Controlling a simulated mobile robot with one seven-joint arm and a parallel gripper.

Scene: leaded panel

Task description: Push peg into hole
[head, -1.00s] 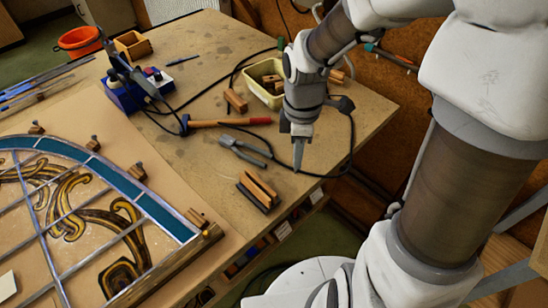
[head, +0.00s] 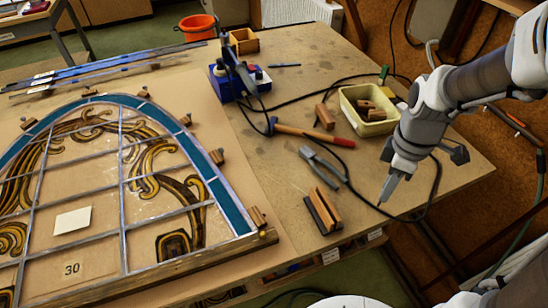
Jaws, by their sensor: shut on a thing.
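My gripper (head: 388,188) points down over the right part of the workbench, to the right of the pliers. Its narrow grey tip looks closed. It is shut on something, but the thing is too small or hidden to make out. I cannot pick out a peg or a hole for certain in the head view. The leaded panel (head: 124,232) lies on the left of the bench with a blue-green curved border. Several small wooden blocks, such as one at its right corner (head: 258,217), sit along its edge.
Wooden blocks (head: 322,210) stand near the bench's front edge. Pliers (head: 322,165), a hammer (head: 315,135), a pale yellow tub (head: 368,125) and a blue soldering station (head: 240,84) lie behind. A black cable (head: 425,205) loops around my gripper's area.

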